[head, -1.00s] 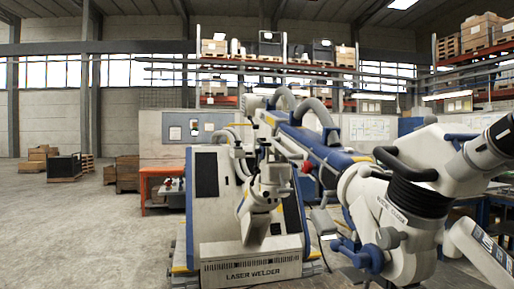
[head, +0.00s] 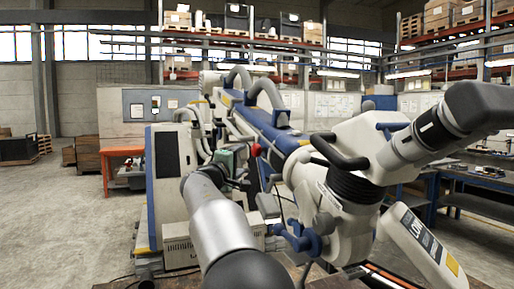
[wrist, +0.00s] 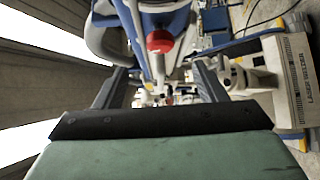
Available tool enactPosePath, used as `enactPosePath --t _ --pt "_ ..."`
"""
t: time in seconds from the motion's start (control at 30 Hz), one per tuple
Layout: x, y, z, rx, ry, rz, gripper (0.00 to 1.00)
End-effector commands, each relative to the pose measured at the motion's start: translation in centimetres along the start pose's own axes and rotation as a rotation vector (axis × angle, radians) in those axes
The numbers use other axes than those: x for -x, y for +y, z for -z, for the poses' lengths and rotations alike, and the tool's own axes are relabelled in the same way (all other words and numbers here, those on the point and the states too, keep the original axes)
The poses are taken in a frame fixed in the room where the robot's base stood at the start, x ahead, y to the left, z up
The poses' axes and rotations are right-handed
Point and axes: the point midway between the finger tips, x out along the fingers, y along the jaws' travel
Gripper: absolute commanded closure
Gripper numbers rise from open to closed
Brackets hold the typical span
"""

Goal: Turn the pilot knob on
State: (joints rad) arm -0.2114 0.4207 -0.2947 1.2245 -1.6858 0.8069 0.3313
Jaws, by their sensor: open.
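A red knob (head: 256,150) sits on the blue and white boom of the microscope arm in the head view. It shows larger in the wrist view (wrist: 159,41), at the top centre, beyond the fingers. I cannot tell for sure that it is the pilot knob. Blue knobs (head: 311,241) stick out low on the white microscope head (head: 335,205). My gripper (wrist: 160,86) is open in the wrist view, with dark fingers apart and nothing between them. The red knob is ahead of the fingertips and apart from them.
The white laser welder cabinet (head: 172,175) stands behind my arm. The microscope's eyepiece tube (head: 445,125) and a pale lower part (head: 415,245) extend at right. Cables hang near the boom. Open floor (head: 50,215) lies at left.

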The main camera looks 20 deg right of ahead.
Motion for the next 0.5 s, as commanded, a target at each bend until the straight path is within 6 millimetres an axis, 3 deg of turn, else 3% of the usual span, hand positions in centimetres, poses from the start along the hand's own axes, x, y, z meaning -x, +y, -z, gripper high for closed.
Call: enactPosePath --t 0.3,0.5 --pt "-7.3 0.5 -0.1 0.002 -0.003 0.001 0.35" --pt "-10.5 0.4 0.0 -0.001 -0.002 0.002 0.35"
